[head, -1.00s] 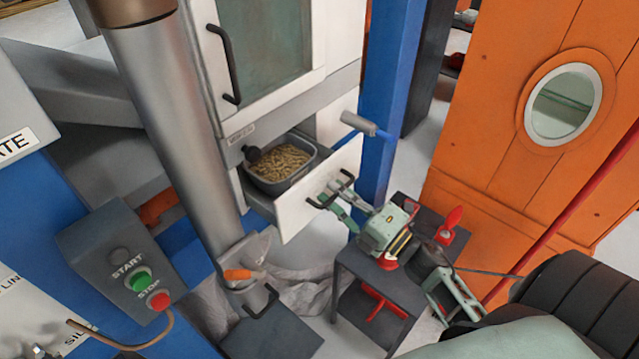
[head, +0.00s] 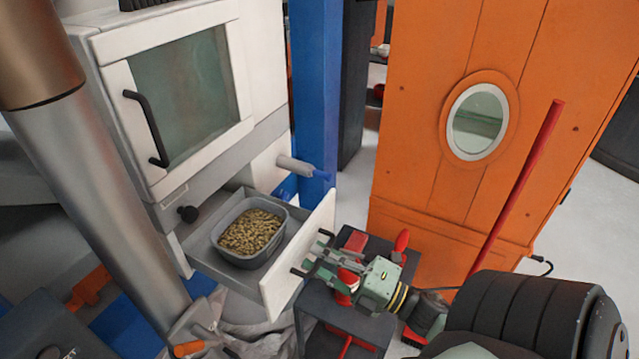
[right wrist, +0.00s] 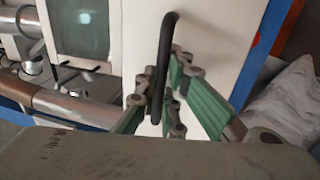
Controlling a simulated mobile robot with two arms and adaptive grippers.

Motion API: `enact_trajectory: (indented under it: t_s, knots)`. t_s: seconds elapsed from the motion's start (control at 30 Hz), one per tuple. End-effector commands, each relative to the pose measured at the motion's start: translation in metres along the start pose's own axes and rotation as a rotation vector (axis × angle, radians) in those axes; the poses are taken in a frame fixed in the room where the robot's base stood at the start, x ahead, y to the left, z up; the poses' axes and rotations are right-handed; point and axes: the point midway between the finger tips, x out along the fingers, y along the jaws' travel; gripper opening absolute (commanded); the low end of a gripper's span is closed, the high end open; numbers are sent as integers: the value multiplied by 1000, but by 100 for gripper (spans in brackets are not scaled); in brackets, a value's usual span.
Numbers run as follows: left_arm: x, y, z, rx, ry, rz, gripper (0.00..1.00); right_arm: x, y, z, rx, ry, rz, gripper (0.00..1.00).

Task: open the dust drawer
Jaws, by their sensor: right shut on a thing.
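The dust drawer (head: 205,253) is pulled out of the white cabinet in the head view. A grey tub (head: 250,257) of brownish pellets sits inside it. My right gripper (head: 318,258) is at the drawer's white front panel (head: 284,281). It is shut on the black drawer handle (head: 298,271), which runs between its green fingers. In the right wrist view the black handle (right wrist: 164,60) stands in front of the white panel, between the fingers (right wrist: 160,100). My left gripper is not in view.
A small dark stand (head: 345,318) with red tools is under my right arm. An orange panel (head: 420,130) with a round window stands to the right. A blue post (head: 316,90) and a grey pipe (head: 95,190) flank the cabinet. A cloth-like bag lies below the drawer.

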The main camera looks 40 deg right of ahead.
Motion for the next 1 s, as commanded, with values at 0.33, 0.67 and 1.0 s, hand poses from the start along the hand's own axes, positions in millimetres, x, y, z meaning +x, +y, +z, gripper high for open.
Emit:
enact_trajectory:
  t_s: [0.33,0.67,1.0]
  knots:
    - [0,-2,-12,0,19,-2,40,0,0,0,0,1,-1,28]
    - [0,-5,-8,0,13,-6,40,-5,-1,0,1,-1,-2,28]
    - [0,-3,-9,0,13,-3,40,-70,-2,0,3,-3,-5,28]
